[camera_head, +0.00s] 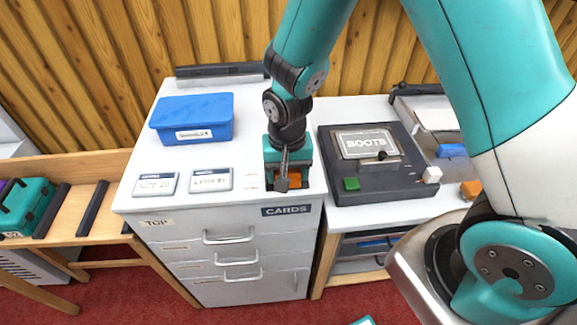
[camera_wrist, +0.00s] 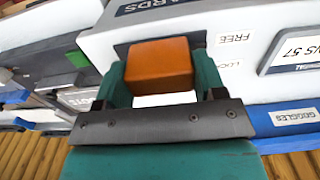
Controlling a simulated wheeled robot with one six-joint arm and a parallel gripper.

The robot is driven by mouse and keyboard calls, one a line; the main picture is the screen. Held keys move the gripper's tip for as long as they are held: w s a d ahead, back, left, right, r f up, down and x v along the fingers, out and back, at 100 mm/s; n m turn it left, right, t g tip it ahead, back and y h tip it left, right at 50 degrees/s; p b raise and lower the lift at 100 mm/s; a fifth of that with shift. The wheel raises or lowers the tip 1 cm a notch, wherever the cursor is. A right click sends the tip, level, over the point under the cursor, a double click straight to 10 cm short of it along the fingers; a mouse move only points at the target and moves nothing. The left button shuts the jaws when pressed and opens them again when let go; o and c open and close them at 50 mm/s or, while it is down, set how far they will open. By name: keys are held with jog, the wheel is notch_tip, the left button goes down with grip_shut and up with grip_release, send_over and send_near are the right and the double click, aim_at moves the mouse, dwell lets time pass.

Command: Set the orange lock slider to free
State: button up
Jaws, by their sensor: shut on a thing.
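The orange lock slider (camera_head: 294,177) sits on the white top of the drawer cabinet, near its front right corner. It shows large as an orange block (camera_wrist: 158,65) in the wrist view. My gripper (camera_head: 287,182) points down over it, and its teal fingers (camera_wrist: 160,78) are shut on the block from both sides. In the wrist view a FREE label (camera_wrist: 236,38) and a partly covered label below it, starting "LO" (camera_wrist: 238,68), lie right of the block. The block hides most of its track, so I cannot tell which label it lines up with.
A blue box (camera_head: 195,118) and two label plates (camera_head: 211,180) lie on the cabinet top (camera_head: 262,110) to the left. A dark BOOTS device (camera_head: 370,190) with a green button stands close on the right. The CARDS sign (camera_head: 286,210) is on the cabinet's front edge.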

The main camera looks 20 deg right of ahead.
aim_at(288, 171)
jog(key=shift+s, duration=0.2)
jog(key=o, duration=1.3)
notch_tip(288, 171, up, 18)
jog(key=shift+f+b, duration=0.25)
jog(key=shift+b, duration=0.55)
jog(key=s+a+r+n+y, duration=0.1)
jog(key=s+n, duration=0.2)
jog(key=s, duration=0.2)
jog(key=s+a+r+n+y, duration=0.1)
jog(key=s+n, duration=0.3)
jog(key=s, duration=0.2)
jog(key=s+a+r+n+y, duration=0.1)
jog(key=s+n+y, duration=0.1)
jog(key=s, duration=0.3)
jog(key=shift+s+a+r+n, duration=0.15)
jog(key=shift+r+n, duration=0.2)
jog(key=shift+n, duration=0.55)
